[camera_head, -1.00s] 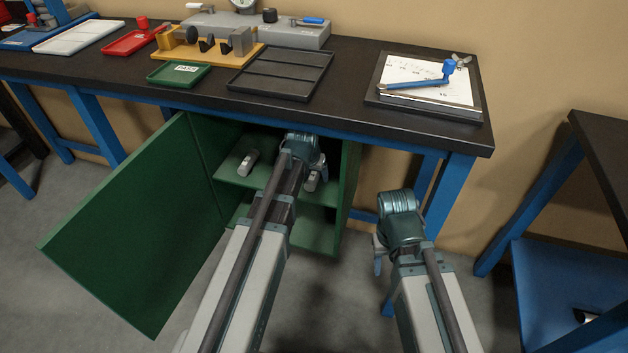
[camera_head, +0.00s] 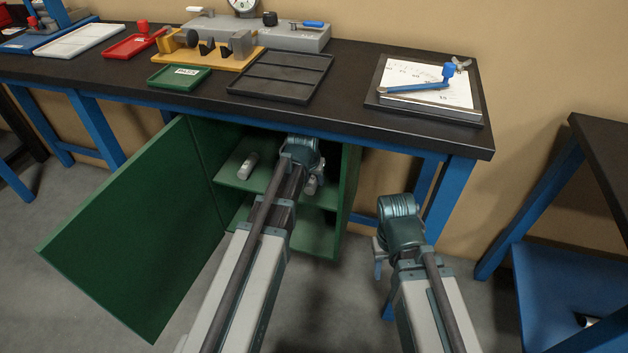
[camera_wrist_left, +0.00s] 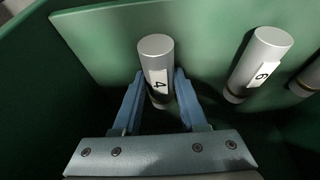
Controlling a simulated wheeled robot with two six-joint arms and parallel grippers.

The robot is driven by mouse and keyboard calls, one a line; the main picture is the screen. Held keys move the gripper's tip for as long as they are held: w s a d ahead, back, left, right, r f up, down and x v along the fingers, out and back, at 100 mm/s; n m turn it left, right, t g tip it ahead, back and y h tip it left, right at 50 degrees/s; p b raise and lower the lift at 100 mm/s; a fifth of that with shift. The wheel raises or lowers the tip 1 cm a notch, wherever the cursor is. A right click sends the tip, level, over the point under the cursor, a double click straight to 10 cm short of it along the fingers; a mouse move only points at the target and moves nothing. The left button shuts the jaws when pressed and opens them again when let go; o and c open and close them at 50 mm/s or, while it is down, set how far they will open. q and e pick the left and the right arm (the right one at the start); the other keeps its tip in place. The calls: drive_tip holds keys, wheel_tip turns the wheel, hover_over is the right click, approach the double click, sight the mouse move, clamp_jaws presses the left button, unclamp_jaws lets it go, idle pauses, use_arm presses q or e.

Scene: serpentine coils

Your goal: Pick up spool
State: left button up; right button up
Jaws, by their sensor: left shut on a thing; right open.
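Another cylinder is cut off at the right edge. My right gripper (camera_head: 378,262) is open and empty, outside the cabinet at the right.
The green cabinet door (camera_head: 125,235) is swung open to the left. A grey cylinder (camera_head: 249,165) lies on the shelf left of my arm. The dark bench top (camera_head: 350,75) above holds trays and fixtures. A blue-legged table (camera_head: 560,290) stands at the right.

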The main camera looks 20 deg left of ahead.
sight(313, 177)
use_arm(q)
clamp_jaws()
drive_tip(key=shift+r+p, duration=0.5)
wheel_tip(313, 177, up, 3)
drive_tip(key=p, duration=0.3)
drive_tip(key=shift+r, duration=0.2)
drive_tip(key=s+a+r+p, duration=0.1)
drive_tip(key=s+a, duration=0.8)
drive_tip(key=s, duration=0.4)
drive_tip(key=shift+s, duration=0.2)
drive_tip(key=shift+r+p, duration=0.1)
drive_tip(key=shift+p, duration=0.2)
